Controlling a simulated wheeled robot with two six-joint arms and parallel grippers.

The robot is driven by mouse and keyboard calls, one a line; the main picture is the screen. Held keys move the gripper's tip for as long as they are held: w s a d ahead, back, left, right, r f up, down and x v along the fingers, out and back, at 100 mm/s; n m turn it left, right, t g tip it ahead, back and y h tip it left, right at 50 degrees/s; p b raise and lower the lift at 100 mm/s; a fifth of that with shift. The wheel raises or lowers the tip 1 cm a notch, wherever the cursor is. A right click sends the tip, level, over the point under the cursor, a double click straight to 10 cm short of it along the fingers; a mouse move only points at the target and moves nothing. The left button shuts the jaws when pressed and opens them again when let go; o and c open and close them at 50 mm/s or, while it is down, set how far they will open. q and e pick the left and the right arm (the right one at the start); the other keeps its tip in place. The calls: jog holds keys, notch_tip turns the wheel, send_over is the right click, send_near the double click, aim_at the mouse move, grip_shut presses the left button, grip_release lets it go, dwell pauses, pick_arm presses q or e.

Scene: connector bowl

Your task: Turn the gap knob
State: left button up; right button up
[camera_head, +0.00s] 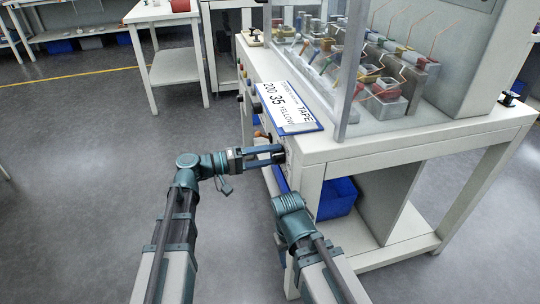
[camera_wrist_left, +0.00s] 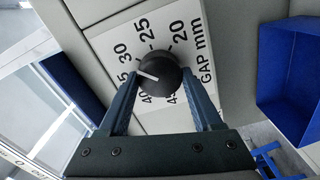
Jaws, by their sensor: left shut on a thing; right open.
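The gap knob (camera_wrist_left: 157,76) is black and round with a white pointer line. In the left wrist view it sits on a white dial plate (camera_wrist_left: 110,45) marked "GAP mm" with numbers such as 20, 25 and 30. The pointer aims to the left, near the numbers below 30. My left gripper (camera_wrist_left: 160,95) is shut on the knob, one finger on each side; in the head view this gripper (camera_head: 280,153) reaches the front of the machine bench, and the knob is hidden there. My right arm shows at the bottom centre of the head view, with its gripper tips out of sight.
A sign reading "200 35 YELLOW TAPE" (camera_head: 288,108) leans on the bench front above my left gripper. A blue bin (camera_head: 337,198) is under the bench. Open floor (camera_head: 90,150) lies at left.

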dwell(0.3)
pick_arm(q)
jog(key=o, duration=1.4)
jog(key=shift+c, duration=0.2)
jog(key=shift+a, duration=0.1)
jog(key=v, duration=1.3)
jog(key=shift+a, duration=0.3)
jog(key=shift+s, duration=0.15)
